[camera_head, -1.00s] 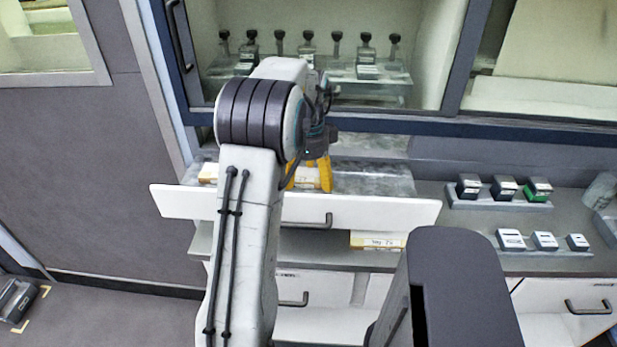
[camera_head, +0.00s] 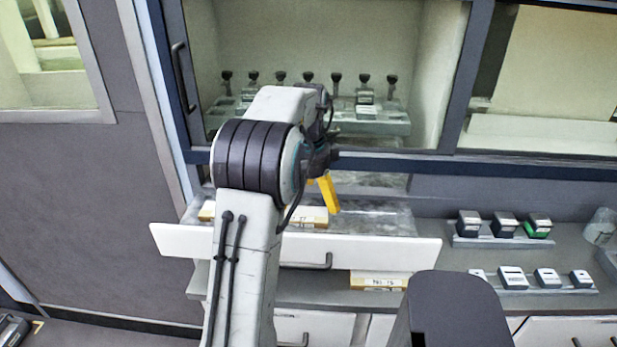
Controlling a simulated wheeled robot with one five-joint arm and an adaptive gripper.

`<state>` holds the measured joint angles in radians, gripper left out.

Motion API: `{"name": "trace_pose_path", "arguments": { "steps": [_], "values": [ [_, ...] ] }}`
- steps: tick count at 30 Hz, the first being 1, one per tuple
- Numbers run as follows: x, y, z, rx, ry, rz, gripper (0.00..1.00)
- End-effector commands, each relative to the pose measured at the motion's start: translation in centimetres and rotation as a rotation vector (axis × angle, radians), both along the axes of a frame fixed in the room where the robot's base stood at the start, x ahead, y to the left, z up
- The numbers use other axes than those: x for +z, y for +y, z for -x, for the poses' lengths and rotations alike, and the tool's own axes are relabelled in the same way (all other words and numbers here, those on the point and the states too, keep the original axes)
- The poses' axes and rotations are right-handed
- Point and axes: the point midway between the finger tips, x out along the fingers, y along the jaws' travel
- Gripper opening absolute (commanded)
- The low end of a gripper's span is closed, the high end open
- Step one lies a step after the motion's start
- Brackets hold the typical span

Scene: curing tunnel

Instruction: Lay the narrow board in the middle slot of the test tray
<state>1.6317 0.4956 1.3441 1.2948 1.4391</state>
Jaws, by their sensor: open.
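My gripper (camera_head: 326,193) shows as yellow fingers pointing down over the open white drawer (camera_head: 190,241). It is open; I see nothing held, though my arm hides part of it. Pale yellow-labelled pieces lie in the drawer, one left of my arm (camera_head: 207,210) and one below the fingers (camera_head: 308,217). I cannot tell whether either is the narrow board. A pale rack (camera_head: 385,128) with a row of black knobs stands in the open cabinet behind; I cannot tell whether it is the test tray. No middle slot can be made out.
Small dark-topped blocks stand on a strip (camera_head: 500,241) on the right counter, with pale blocks on another strip (camera_head: 535,290) before it. A yellow-labelled piece (camera_head: 378,283) sits under the drawer front. The cabinet's dark frame (camera_head: 450,160) crosses behind my gripper.

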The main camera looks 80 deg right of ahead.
Motion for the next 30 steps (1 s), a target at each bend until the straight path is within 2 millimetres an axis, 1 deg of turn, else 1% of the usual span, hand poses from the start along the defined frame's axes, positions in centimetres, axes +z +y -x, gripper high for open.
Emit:
{"name": "trace_pose_path", "arguments": {
  "steps": [1, 6, 12, 18, 26, 29, 30],
  "values": [
    [1.1, 0.0, 0.0, 0.0, 0.001, 0.004, 1.0],
    [3.7, 0.0, 0.0, 0.0, 0.0, 0.003, 1.0],
    [5.7, 0.0, 0.0, 0.0, 0.0, 0.001, 1.0],
    [6.5, 0.1, 0.0, 0.0, 0.0, -0.001, 1.0],
    [6.6, 0.1, -0.1, 0.003, 0.0, 0.0, 1.0],
    [6.8, 0.3, -1.1, 0.042, 0.0, 0.004, 1.0],
    [7.0, 0.6, -2.0, 0.077, 0.001, 0.008, 1.0]
  ]
}}
